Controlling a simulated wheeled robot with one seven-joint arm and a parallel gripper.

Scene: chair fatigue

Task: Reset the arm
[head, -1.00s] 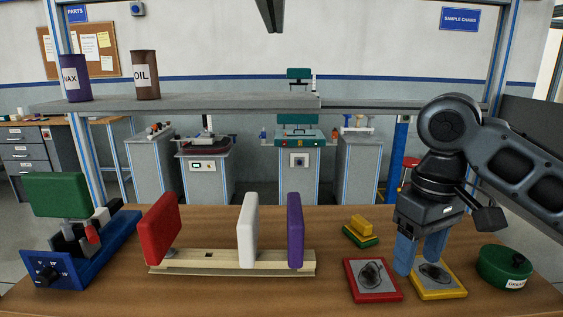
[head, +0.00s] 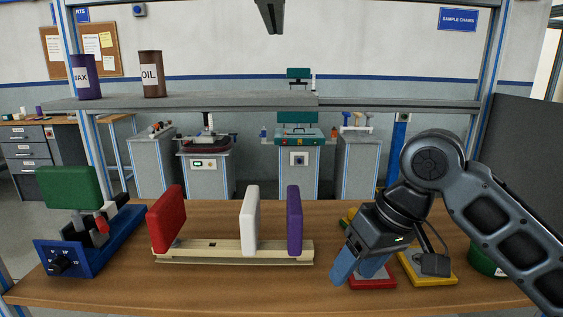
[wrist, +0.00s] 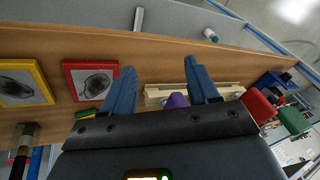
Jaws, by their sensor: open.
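My gripper (head: 360,268) is at the right of the workbench in the head view, tilted with its blue fingers pointing down and left. Its fingers stand apart with nothing between them, as the wrist view (wrist: 160,88) also shows. In the head view it overlaps the red-framed pad (head: 375,283) and hides much of it. The yellow-framed pad (head: 440,279) lies to its right, partly behind my arm. The green-and-yellow block is mostly hidden behind the gripper.
A wooden rail (head: 225,252) holds a red (head: 166,218), a white (head: 250,220) and a purple pad (head: 294,220). A blue fixture with a green pad (head: 69,187) stands at left. A green tin (head: 484,262) is behind my arm. A shelf (head: 230,103) spans above.

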